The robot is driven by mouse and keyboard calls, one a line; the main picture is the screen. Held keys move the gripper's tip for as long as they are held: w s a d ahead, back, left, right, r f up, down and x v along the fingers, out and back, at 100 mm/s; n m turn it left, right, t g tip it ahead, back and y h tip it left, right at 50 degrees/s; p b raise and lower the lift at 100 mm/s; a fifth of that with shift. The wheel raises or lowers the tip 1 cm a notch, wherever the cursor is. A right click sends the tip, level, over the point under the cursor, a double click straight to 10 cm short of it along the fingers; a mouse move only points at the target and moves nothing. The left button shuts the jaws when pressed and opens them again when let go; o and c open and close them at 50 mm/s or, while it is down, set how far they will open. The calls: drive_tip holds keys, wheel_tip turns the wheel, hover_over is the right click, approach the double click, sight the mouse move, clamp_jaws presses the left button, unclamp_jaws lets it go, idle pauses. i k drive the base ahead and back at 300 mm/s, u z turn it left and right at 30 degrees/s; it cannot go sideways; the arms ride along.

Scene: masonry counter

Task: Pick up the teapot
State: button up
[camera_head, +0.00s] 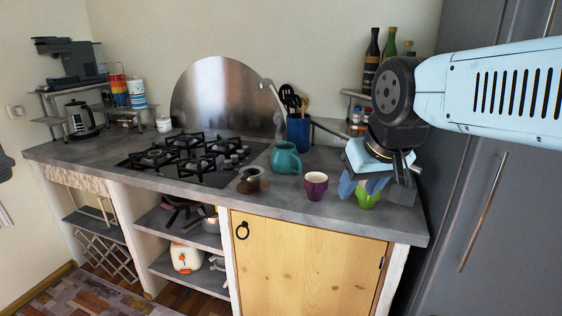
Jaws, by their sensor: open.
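A teal pot (286,159) with a spout and a handle stands upright on the grey counter, right of the hob; it looks most like the teapot. My gripper (362,186) is at the right end of the counter, pointing down with its light-blue fingers apart. It is well to the right of the teal pot and does not touch it. A green cup (367,199) stands just below and behind the fingers, partly hidden by them. I cannot tell whether the fingers touch that cup.
A purple cup (316,186) stands between the teal pot and my gripper. A blue utensil holder (298,133) is behind the pot. Bottles stand at the back right.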

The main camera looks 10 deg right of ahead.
sight(285, 159)
drive_tip(key=u, duration=0.9)
drive_tip(key=k, duration=1)
drive_tip(key=z, duration=0.8)
drive_tip(key=i, duration=1)
drive_tip(key=u, duration=0.1)
